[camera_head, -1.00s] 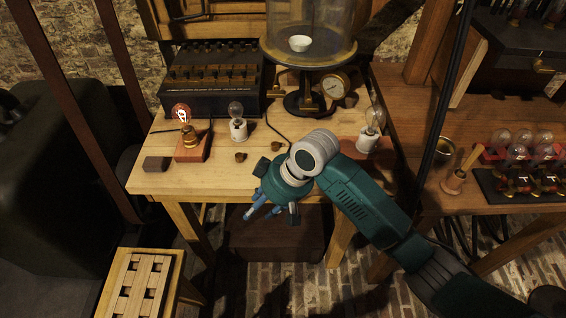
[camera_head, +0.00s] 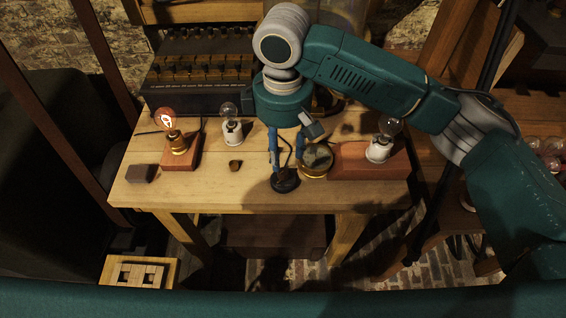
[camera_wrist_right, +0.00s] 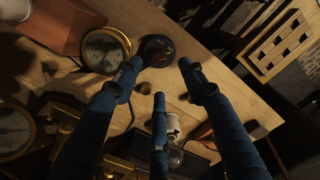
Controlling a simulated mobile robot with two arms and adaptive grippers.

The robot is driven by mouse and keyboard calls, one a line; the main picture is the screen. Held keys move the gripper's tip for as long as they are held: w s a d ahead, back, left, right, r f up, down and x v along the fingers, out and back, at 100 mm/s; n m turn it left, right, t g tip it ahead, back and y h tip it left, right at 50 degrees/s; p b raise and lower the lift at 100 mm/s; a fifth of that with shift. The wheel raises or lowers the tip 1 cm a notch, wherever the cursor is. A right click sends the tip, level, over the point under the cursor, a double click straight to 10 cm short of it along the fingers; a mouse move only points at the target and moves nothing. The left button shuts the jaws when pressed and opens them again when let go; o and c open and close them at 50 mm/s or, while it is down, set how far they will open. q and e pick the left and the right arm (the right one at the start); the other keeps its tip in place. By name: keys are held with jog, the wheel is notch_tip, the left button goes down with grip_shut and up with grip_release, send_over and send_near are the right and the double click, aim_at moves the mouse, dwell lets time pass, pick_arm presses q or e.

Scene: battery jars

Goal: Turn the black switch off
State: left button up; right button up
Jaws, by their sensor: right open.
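The black switch (camera_head: 285,181) is a small round dark piece on the wooden table near its front edge. It also shows in the right wrist view (camera_wrist_right: 157,49), just beyond the fingertips. My right gripper (camera_head: 285,165) points down over it, with its blue fingers spread and nothing between them; in the wrist view the gripper (camera_wrist_right: 160,82) is open. One fingertip looks very close to the switch; I cannot tell if it touches. The switch's lever position is too small to read. A bulb (camera_head: 167,122) on a wooden base glows orange. My left gripper is not in view.
A brass-rimmed gauge (camera_head: 317,161) sits right beside the switch. A reddish block (camera_head: 350,160) is to its right, near an unlit bulb in a white holder (camera_head: 379,149). Another unlit bulb (camera_head: 231,130) stands left. The table's front left (camera_head: 200,195) is clear.

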aim_at(283, 171)
notch_tip(283, 171, down, 5)
jog(key=shift+w+f, duration=0.1)
jog(key=shift+f, duration=0.05)
notch_tip(283, 171, down, 2)
jog(key=shift+f, duration=0.35)
jog(key=shift+c, duration=0.5)
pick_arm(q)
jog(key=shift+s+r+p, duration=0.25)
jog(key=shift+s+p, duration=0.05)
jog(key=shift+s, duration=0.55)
pick_arm(e)
grip_shut()
